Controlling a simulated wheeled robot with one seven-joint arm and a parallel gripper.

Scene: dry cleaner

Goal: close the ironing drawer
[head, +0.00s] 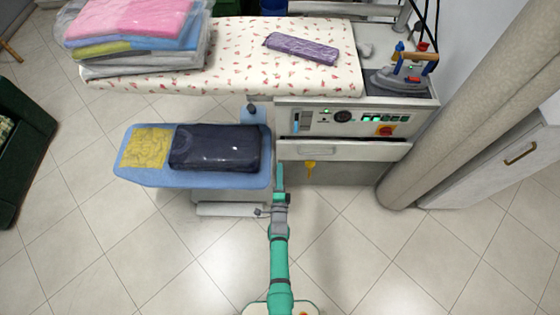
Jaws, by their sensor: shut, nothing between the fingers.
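The ironing drawer (345,151) is a pale, wide front below the control panel of the ironing station. It appears to stand out a little from the unit, with a dark gap along its top; how far is hard to tell from above. My gripper (280,172) is shut and empty. It points away from me at the drawer's left end, beside the blue sleeve board. I cannot tell whether it touches the drawer front.
A blue board (150,178) with a dark folded garment (215,148) and a yellow cloth (148,148) is close on the left. The iron (402,78) rests above the panel (350,117). A rolled beige column (460,110) stands right. The tiled floor in front is clear.

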